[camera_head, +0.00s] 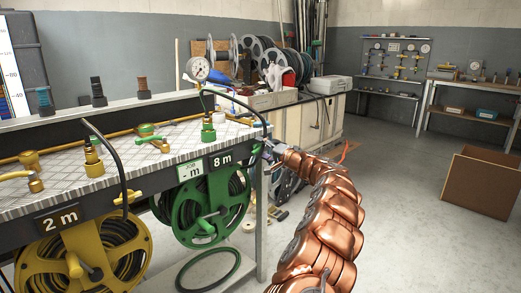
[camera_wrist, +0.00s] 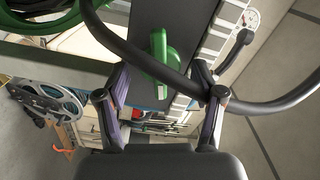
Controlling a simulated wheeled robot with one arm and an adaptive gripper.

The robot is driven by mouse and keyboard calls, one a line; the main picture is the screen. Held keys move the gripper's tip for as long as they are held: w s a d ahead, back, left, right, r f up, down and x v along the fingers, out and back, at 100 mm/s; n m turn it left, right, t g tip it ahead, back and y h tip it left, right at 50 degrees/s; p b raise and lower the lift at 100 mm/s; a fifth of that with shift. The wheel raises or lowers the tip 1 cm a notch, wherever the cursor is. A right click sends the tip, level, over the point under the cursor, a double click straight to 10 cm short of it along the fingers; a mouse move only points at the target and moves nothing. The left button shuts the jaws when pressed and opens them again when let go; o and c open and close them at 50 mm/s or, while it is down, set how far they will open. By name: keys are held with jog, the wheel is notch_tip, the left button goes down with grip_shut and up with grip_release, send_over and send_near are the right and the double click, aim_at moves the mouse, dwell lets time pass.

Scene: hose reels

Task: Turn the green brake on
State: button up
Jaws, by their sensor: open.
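The green brake (camera_wrist: 160,58) is a small green handle on the dark rail of the bench. In the wrist view it lies between the fingertips of my gripper (camera_wrist: 160,72), with space on both sides. A black hose (camera_wrist: 140,58) crosses in front of its lower part and of the fingers. In the head view my gripper (camera_head: 267,149) is at the right end of the rail, by the green brake, which is mostly hidden there. My gripper is open and holds nothing. The green reel (camera_head: 211,206) hangs below the rail, left of my gripper.
A yellow reel (camera_head: 84,255) hangs at the left, with a yellow brake (camera_head: 127,197) on the rail above it. The black hose loops over the bench's right end close to my gripper. A cardboard box (camera_head: 480,181) stands on the floor at right, with clear floor before it.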

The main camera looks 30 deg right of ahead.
jog(key=shift+w+a, duration=0.1)
jog(key=shift+w, duration=0.3)
jog(key=c, duration=1.1)
jog(key=shift+f+m+p, duration=0.15)
jog(key=shift+m+p, duration=0.45)
jog(key=shift+m, duration=1.2)
jog(key=shift+c, duration=0.2)
jog(key=o, duration=1.1)
jog(key=shift+o, duration=0.2)
